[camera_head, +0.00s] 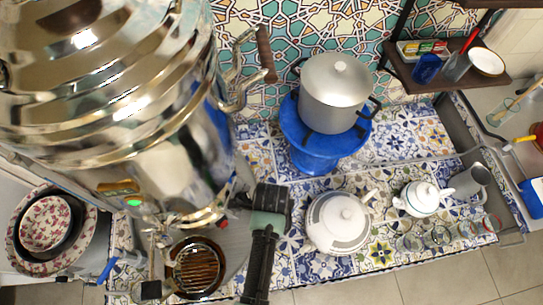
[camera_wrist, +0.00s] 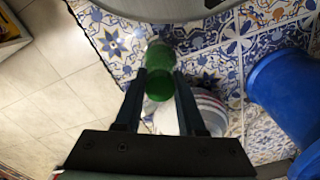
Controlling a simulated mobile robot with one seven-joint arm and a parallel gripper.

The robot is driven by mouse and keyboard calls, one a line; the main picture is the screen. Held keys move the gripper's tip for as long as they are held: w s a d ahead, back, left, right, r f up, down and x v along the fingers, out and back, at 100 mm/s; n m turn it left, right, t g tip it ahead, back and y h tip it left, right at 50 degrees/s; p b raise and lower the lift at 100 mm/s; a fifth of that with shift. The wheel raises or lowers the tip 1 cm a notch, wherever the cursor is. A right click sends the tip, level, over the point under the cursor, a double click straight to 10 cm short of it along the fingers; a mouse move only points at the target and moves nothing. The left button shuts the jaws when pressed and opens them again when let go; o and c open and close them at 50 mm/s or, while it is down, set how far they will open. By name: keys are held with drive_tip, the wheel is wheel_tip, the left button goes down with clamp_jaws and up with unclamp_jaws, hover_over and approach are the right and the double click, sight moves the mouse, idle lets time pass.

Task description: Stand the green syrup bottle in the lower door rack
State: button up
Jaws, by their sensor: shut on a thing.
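The green syrup bottle (camera_wrist: 159,84) is between the two dark fingers of my gripper (camera_wrist: 160,76) in the wrist view. My gripper is shut on it, and one rounded end of the bottle faces the camera. In the head view, my gripper (camera_head: 271,198) is over the tiled counter, between the samovar and a white teapot; its fingers and the bottle cannot be made out there. No door rack can be made out in either view.
A big shiny samovar (camera_head: 120,110) fills the left. A grey pot (camera_head: 336,92) sits on a blue stand (camera_head: 317,159). The white teapot (camera_head: 338,223), a smaller teapot (camera_head: 421,198) and several glasses (camera_head: 440,235) are to the right. A dark shelf (camera_head: 432,78) is upper right.

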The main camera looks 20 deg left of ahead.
clamp_jaws()
idle(1.0)
drive_tip(key=shift+r, duration=0.15)
